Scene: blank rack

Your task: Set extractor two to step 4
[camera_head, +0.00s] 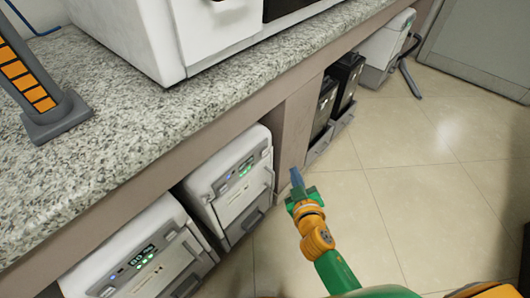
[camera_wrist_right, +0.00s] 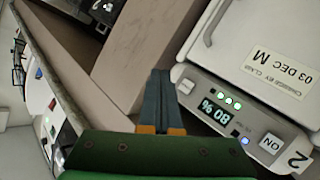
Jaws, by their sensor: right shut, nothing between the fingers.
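Extractor two (camera_head: 230,185) is a white box unit under the counter in the head view, the right one of two. In the right wrist view it (camera_wrist_right: 205,60) appears turned over, marked "2", with ON buttons, a display (camera_wrist_right: 215,112) that seems to read 80 % and a row of lit green lights (camera_wrist_right: 229,101); their exact number is hard to tell. My right gripper (camera_head: 296,172) is shut and empty, to the right of the unit and apart from it. Its blue-grey fingers (camera_wrist_right: 160,74) lie together beside the panel in the wrist view. My left gripper is not in view.
A second white unit (camera_head: 145,250) with a lit display stands left of extractor two. A speckled counter (camera_head: 130,130) overhangs both. A wooden post (camera_head: 291,135) and black batteries or boxes (camera_head: 345,80) are further right. The tiled floor (camera_head: 430,190) is open.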

